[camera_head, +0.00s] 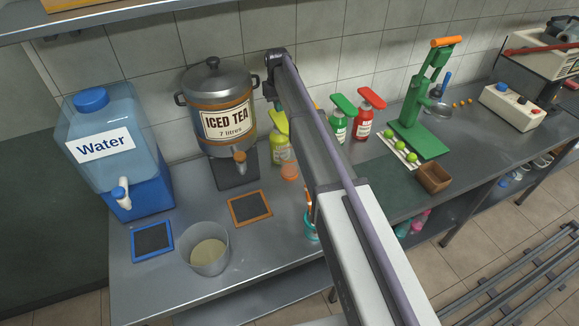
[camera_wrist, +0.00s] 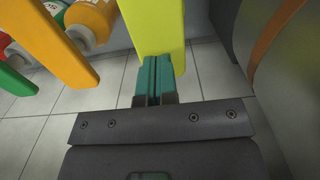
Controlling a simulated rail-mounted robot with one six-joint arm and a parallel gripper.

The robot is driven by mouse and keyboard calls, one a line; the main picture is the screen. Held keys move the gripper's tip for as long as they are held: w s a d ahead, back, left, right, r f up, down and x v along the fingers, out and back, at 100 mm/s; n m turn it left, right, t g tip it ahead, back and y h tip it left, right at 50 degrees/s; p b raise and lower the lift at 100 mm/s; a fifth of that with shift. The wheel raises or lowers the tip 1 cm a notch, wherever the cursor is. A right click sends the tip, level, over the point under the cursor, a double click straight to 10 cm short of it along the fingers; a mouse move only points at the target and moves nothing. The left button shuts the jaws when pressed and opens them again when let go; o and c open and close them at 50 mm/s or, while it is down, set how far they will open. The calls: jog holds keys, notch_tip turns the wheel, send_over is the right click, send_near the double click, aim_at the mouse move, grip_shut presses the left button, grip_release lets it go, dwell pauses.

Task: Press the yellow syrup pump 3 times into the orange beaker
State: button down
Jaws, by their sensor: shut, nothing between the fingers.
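The yellow syrup pump (camera_head: 280,145) stands at the back of the counter, right of the iced tea urn, partly behind my arm. Its flat yellow head fills the top middle of the wrist view (camera_wrist: 155,25). My gripper (camera_wrist: 153,62) shows teal fingers closed together, with nothing between them, at the near edge of that head. I cannot tell whether the fingertips touch it. The orange beaker (camera_head: 289,172) stands on the counter in front of the yellow pump, beside my arm.
The iced tea urn (camera_head: 218,105) stands close on the left, its side also in the wrist view (camera_wrist: 295,85). An orange pump head (camera_wrist: 55,45) is near in the wrist view. Green (camera_head: 340,120) and red (camera_head: 367,115) pumps stand right.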

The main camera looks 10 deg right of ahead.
aim_at(279, 116)
jog(key=shift+f, duration=0.1)
jog(key=shift+f+b, duration=2.5)
jog(key=shift+b, duration=0.15)
jog(key=shift+r, duration=0.1)
notch_tip(279, 116, up, 5)
jog(key=p, duration=0.5)
jog(key=shift+f+b, duration=2.4)
jog(key=shift+f, duration=0.1)
jog(key=shift+r, duration=0.1)
notch_tip(279, 116, up, 5)
jog(key=p, duration=0.5)
